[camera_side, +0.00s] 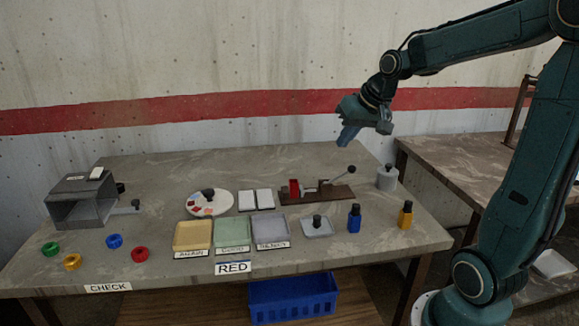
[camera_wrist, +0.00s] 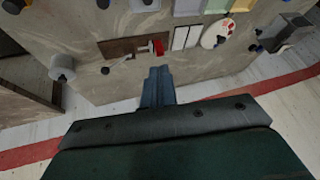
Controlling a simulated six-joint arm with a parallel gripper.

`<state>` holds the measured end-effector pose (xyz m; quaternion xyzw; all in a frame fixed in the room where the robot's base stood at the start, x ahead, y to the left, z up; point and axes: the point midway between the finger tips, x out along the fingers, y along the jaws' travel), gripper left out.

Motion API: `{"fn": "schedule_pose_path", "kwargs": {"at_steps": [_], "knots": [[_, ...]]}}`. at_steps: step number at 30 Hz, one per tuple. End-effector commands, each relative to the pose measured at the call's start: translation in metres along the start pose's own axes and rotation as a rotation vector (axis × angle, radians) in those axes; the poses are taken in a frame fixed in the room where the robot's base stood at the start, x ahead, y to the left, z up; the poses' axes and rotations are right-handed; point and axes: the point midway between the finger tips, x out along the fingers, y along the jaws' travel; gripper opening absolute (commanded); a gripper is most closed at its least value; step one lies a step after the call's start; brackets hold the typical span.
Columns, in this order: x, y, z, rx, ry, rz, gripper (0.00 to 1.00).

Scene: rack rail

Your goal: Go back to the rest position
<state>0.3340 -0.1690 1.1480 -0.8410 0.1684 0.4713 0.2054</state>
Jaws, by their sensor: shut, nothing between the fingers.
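My gripper (camera_side: 346,137) hangs from the teal arm in the air above the back right part of the table (camera_side: 150,170) in the side view. Its fingers are shut together with nothing between them and touch nothing. In the wrist view my gripper (camera_wrist: 159,72) points toward the table's back edge, with the fingers closed side by side. No rest position is marked in either view.
A lever fixture with a red block (camera_side: 294,187) and a grey cylinder (camera_side: 387,178) stand below my gripper. Trays (camera_side: 193,236), coloured rings (camera_side: 115,241), bottles (camera_side: 354,218) and a grey box (camera_side: 80,199) occupy the table. A blue crate (camera_side: 293,298) is below. The air around my gripper is clear.

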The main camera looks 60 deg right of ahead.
Motion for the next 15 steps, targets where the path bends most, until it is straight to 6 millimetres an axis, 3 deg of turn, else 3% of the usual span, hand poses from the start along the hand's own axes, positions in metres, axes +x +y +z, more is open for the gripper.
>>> {"fn": "schedule_pose_path", "kwargs": {"at_steps": [1,6,15], "knots": [[-0.008,-0.014,0.011,-0.039,-0.002,-0.005,0.0],[-0.031,-0.045,0.049,-0.153,-0.019,-0.014,0.0],[-0.066,-0.074,0.122,-0.342,-0.039,-0.039,0.0]]}}
